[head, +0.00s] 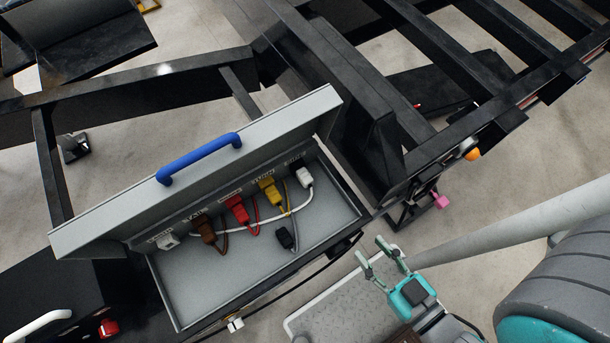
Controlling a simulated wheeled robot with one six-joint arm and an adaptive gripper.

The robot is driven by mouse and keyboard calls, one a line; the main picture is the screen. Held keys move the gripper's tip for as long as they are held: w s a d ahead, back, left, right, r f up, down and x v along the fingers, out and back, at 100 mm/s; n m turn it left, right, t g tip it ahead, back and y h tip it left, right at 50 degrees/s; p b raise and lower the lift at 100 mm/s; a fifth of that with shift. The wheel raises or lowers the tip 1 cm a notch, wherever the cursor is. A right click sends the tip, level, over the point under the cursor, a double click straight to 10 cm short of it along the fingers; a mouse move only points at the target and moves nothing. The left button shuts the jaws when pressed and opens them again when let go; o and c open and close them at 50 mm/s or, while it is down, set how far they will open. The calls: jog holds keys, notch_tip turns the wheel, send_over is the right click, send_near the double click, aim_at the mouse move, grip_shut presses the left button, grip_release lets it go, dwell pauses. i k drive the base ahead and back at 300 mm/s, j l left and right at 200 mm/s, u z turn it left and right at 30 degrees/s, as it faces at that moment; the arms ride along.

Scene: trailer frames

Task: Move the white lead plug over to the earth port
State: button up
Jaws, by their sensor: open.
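An open grey box (220,290) on the black frame holds a row of coloured plugs along its back wall. A white plug (304,177) sits at the right end of the row. A white lead (270,220) runs from it along the row towards a white piece (167,240) at the left end, which may be a plug or a port. The labels above the row are too small to read surely, so I cannot tell which port is earth. My gripper (379,254) is open and empty, outside the box to its right, apart from the plugs.
Brown (204,229), red (237,209) and yellow (269,188) plugs stand between the white ends. Black beams (350,110) flank the box.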

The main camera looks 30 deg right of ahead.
aim_at(303, 175)
jog(key=k+l+u, duration=0.35)
jog(key=l, duration=0.35)
jog(key=k+l+u, duration=0.4)
jog(key=l, duration=0.25)
jog(key=k+l+u, duration=0.35)
jog(key=k+l, duration=0.15)
